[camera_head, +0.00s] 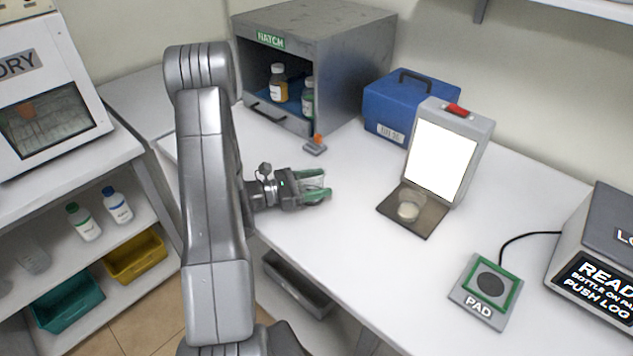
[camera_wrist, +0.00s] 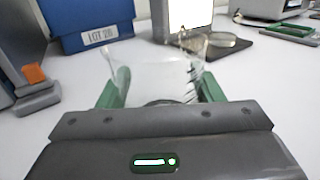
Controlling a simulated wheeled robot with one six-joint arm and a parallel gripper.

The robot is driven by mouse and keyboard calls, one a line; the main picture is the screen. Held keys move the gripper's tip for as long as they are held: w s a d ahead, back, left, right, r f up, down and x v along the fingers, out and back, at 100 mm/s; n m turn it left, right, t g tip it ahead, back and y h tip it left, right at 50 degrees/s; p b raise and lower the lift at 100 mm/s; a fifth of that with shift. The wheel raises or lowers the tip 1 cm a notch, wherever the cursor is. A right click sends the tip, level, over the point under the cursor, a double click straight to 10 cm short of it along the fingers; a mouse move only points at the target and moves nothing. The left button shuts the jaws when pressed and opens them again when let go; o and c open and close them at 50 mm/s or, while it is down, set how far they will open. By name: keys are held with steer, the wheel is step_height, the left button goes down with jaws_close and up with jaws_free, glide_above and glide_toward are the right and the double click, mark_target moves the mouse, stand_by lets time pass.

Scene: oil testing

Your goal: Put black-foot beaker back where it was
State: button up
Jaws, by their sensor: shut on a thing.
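My gripper (camera_head: 313,187) is shut on a clear glass beaker (camera_wrist: 155,75), held between its green fingers above the white table. In the wrist view the beaker shows dark graduation marks on its right side, and a dark patch shows low in it near the gripper body. Its foot is mostly hidden by my gripper, so its colour is hard to tell. In the head view the beaker is small and faint between the fingers. I cannot tell how far its base is from the table.
A light panel (camera_head: 440,155) stands on a dark base holding a small round dish (camera_head: 409,207). A hatch box (camera_head: 345,75) with bottles, an orange-topped grey block (camera_head: 315,146), a blue case (camera_head: 385,130) and a pad (camera_head: 478,308) surround clear table. Shelves with bins (camera_head: 135,258) are at left.

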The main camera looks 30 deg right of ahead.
steer(key=shift+f, duration=0.15)
steer(key=o, duration=1.1)
steer(key=shift+r, duration=0.3)
steer(key=b+v, duration=0.2)
steer(key=v, duration=1)
steer(key=shift+f, duration=0.1)
steer(key=shift+d, duration=0.15)
